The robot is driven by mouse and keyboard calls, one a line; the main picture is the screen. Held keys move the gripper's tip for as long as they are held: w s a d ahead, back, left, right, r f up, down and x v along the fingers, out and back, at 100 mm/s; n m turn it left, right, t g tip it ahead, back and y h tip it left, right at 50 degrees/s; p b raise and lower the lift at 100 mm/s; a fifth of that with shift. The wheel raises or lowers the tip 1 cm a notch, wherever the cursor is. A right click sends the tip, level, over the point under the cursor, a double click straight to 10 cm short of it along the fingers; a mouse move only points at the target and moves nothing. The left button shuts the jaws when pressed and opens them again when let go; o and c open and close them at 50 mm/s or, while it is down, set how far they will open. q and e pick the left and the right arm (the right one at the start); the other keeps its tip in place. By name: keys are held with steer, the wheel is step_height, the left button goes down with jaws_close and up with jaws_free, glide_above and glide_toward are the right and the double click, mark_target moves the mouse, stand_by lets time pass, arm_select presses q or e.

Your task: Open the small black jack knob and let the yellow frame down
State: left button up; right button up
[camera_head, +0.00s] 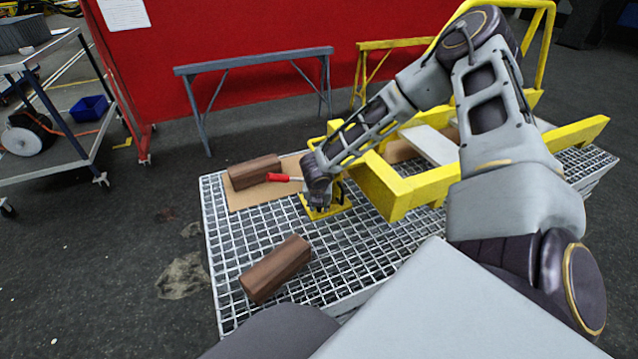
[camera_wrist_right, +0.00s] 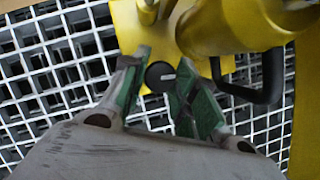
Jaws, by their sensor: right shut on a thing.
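The yellow frame (camera_head: 402,193) lies over the grated table on the right side of the head view. The yellow jack (camera_head: 338,208) stands on the grating at the frame's near left end; its yellow body also shows in the right wrist view (camera_wrist_right: 215,28). The small black jack knob (camera_wrist_right: 159,76) sits low beside the jack body. My right gripper (camera_wrist_right: 162,88) reaches down from above, its green-padded fingers closed on either side of the knob. In the head view the right gripper (camera_head: 319,200) largely hides the knob. My left gripper is not in view.
A red handle (camera_head: 284,178) sticks out left of the jack. Brown blocks lie on the grated table (camera_head: 215,235), one behind (camera_head: 254,171) and one in front (camera_head: 276,269). A black curved handle (camera_wrist_right: 262,88) is close to the right finger. Grey trestle (camera_head: 255,62) stands behind.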

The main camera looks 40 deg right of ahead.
steer(key=o, duration=0.7)
steer(key=shift+o, duration=0.2)
steer(key=shift+r, duration=0.15)
steer(key=v, duration=1.1)
steer(key=shift+r, duration=0.25)
steer(key=shift+s+a, duration=0.1)
steer(key=shift+s, duration=0.05)
stand_by(0.6)
steer(key=shift+s, duration=0.1)
